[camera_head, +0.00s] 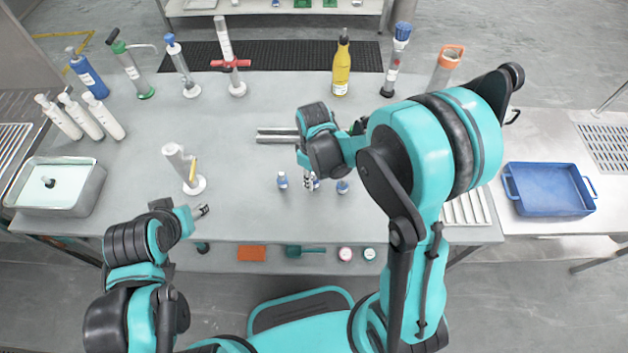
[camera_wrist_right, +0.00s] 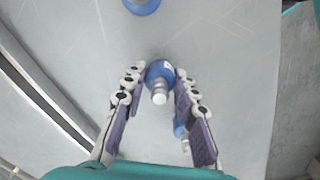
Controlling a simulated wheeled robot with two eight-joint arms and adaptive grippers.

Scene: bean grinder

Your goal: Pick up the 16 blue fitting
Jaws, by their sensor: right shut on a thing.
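A small blue fitting (camera_wrist_right: 158,72) with a silver stem sits between the fingertips of my right gripper (camera_wrist_right: 160,80) in the right wrist view. The right gripper (camera_head: 312,183) is shut on it, low over the grey table in the head view, where fingers and wrist hide most of the fitting. Two similar blue fittings stand apart on either side, one to the left (camera_head: 282,180) and one to the right (camera_head: 342,187). No size number is readable on any of them. My left gripper (camera_head: 201,211) is near the table's front edge, apart from the fittings; its jaws are unclear.
Silver rails (camera_head: 277,135) lie behind the fittings. A white stand (camera_head: 184,168) is to the left. Several tall tools and a yellow bottle (camera_head: 341,70) line the back edge. A blue tray (camera_head: 548,189) is on the right side table. The grey table between is mostly clear.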

